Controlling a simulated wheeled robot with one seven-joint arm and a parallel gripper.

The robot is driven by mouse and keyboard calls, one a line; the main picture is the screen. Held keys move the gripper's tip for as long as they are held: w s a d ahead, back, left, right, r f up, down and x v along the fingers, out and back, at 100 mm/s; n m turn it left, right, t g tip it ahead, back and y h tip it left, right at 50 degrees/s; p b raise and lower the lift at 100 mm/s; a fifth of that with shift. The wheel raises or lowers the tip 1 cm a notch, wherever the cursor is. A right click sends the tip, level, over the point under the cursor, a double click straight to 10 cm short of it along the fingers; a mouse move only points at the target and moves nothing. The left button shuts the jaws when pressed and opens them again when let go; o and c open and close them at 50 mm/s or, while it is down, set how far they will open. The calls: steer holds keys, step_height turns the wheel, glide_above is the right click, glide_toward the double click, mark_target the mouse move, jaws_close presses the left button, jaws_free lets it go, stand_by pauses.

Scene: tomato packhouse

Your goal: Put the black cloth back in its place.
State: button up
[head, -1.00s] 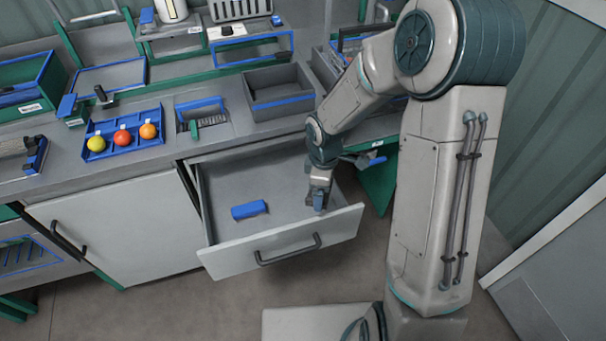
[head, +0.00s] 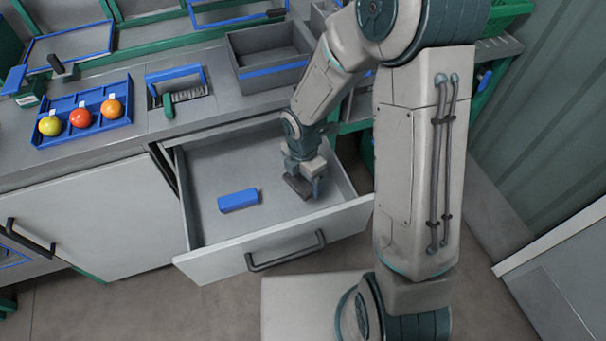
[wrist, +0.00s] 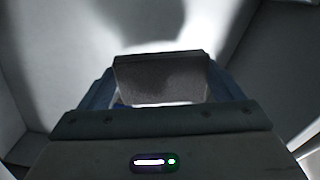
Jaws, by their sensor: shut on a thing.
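My gripper (head: 306,188) is down inside the open drawer, at its right part. It is shut on a dark, flat thing, which I take to be the black cloth (head: 297,186); only part of it shows in the head view. In the wrist view the cloth (wrist: 160,78) is a dark grey panel between the two blue-sided fingers (wrist: 163,92). Whether the cloth touches the drawer floor I cannot tell. The open drawer (head: 280,240) is grey inside with a white front and a dark bar handle.
A blue block (head: 238,200) lies in the drawer, left of my gripper. On the counter above are a blue tray (head: 84,137) with three tomatoes, a slotted fixture with a blue frame (head: 175,73) and an open grey bin (head: 270,77). The drawer floor between block and gripper is clear.

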steer(key=shift+f+b, duration=2.85)
steer(key=shift+f, duration=0.85)
steer(key=shift+f, duration=0.35)
steer(key=o, duration=0.8)
steer(key=shift+c, duration=0.5)
step_height(320, 180, up, 7)
steer(key=p, duration=0.6)
